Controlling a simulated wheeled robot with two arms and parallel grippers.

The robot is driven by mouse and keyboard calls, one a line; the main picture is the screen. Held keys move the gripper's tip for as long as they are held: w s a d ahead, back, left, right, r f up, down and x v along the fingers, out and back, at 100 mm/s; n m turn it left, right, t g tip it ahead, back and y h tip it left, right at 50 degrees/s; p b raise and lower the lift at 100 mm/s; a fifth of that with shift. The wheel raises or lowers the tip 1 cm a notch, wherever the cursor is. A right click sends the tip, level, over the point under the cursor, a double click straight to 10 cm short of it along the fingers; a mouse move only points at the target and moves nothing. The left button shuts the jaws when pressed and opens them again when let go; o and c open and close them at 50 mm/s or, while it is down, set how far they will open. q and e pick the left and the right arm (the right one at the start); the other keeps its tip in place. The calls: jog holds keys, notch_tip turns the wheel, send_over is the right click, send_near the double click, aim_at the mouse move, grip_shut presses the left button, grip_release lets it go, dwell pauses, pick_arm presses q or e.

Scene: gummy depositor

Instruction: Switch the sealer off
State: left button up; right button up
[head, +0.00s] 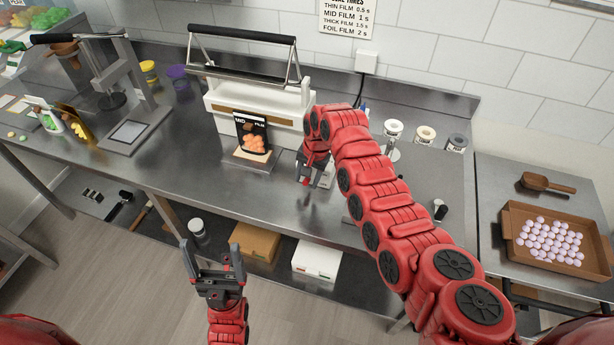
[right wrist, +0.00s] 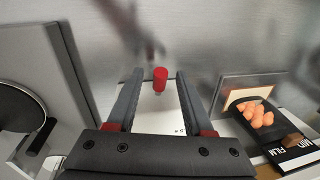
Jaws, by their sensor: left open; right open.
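The sealer (head: 222,101) is a white machine with black bars on a raised metal frame, at the back of the steel counter. A black MID FILM pouch (head: 250,132) stands at its front; it also shows in the right wrist view (right wrist: 268,123). My right gripper (head: 316,180) is open and empty at the sealer's front right, with my arm hiding the sealer's right end. In the right wrist view, a small red cylinder (right wrist: 160,78) shows between the open fingers over a white surface; I cannot tell whether it is the switch. My left gripper (head: 212,257) is open, empty, in front of the counter.
A press-like stand (head: 110,80) is on the left of the counter. Several small jars (head: 425,134) stand at the back right. A brown tray (head: 512,235) of pale pieces and a scoop (head: 547,183) lie on the right table. Boxes (head: 317,259) sit on the lower shelf.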

aim_at(306, 198)
grip_shut()
dwell(0.6)
jog(key=shift+s+a+f+t+b, duration=0.15)
jog(key=shift+s+f+t+b, duration=0.25)
jog(key=shift+t, duration=0.5)
jog(key=shift+s+a+f+t+h+b, duration=0.1)
jog(key=shift+f+t+h+b, duration=0.25)
jog(key=shift+t+b, duration=0.2)
jog(key=shift+s+a+f+t+h+b, duration=0.1)
jog(key=shift+f+t+h+b, duration=0.2)
jog(key=shift+t+b, duration=0.2)
jog(key=f+t+b, duration=0.1)
jog(key=t+b, duration=0.1)
jog(key=b, duration=0.1)
jog(key=f+n+t+h+b, duration=0.1)
jog(key=t+b, duration=0.1)
jog(key=shift+s+d+f+b, duration=0.1)
jog(key=shift+s+f+b, duration=0.1)
jog(key=shift+b, duration=0.2)
jog(key=shift+w+r+t+b, duration=0.1)
jog(key=shift+t+b, duration=0.65)
jog(key=shift+b, duration=0.15)
jog(key=shift+h, duration=0.25)
